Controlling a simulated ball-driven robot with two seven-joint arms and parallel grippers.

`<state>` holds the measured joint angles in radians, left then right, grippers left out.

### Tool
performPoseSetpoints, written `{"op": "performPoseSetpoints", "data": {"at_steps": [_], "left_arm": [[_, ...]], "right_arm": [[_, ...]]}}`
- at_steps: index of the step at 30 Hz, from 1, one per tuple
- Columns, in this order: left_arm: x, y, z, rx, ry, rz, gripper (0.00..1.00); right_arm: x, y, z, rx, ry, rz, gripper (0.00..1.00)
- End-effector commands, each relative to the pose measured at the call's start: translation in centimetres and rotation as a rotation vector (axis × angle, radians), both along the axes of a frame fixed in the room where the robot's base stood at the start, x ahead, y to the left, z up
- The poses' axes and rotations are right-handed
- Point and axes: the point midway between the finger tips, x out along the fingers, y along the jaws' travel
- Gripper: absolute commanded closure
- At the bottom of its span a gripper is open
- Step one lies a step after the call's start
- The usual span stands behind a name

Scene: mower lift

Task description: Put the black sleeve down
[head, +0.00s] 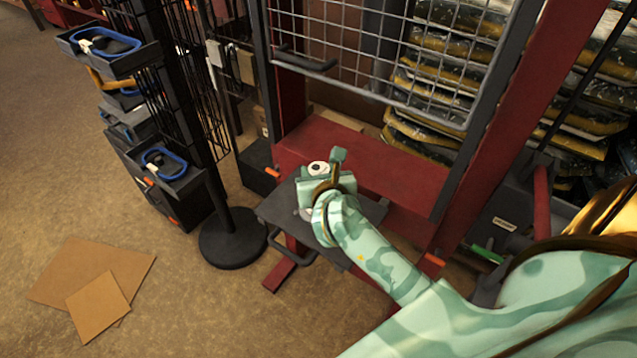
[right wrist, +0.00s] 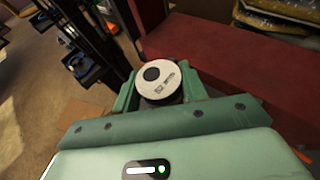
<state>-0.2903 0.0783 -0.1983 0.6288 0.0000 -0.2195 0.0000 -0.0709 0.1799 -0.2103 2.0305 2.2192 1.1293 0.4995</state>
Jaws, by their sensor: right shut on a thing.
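My right gripper (head: 325,184) is over a small dark shelf (head: 280,210) on the front of the red frame. In the right wrist view its jaws (right wrist: 160,92) are closed around a round thing with a white top disc (right wrist: 167,77) and a black spot on it. A black part, which looks like the black sleeve (right wrist: 165,100), shows just below the disc between the jaws. The white top also shows in the head view (head: 318,167). My gripper hides the lower part, so I cannot tell whether it touches the shelf. My left gripper is not in view.
A red beam (head: 370,165) and wire mesh gate (head: 400,50) stand behind the shelf. A black post with a round base (head: 233,240) and a rack of dark bins (head: 170,180) are at the left. Cardboard sheets (head: 95,285) lie on the open floor.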

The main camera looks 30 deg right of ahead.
Motion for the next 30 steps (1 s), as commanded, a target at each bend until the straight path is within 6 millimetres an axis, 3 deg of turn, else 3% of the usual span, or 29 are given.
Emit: {"op": "performPoseSetpoints", "data": {"at_steps": [6, 18, 19, 21, 30], "left_arm": [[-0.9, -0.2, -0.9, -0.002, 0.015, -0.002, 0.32], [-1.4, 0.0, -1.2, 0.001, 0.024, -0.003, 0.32], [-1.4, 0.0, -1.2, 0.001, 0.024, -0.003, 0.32], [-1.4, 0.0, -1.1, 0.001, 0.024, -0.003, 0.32], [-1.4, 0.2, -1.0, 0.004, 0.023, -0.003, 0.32]], "right_arm": [[0.4, -0.2, -3.1, -0.001, -0.001, -0.001, 0.97], [0.4, -0.2, -3.6, -0.002, -0.003, 0.0, 0.97], [0.3, -0.2, -3.7, -0.001, 0.0, -0.001, 0.55], [0.3, -0.2, -3.6, -0.001, -0.001, -0.001, 0.35], [0.3, -0.2, -3.4, -0.001, -0.001, -0.001, 0.35]]}}
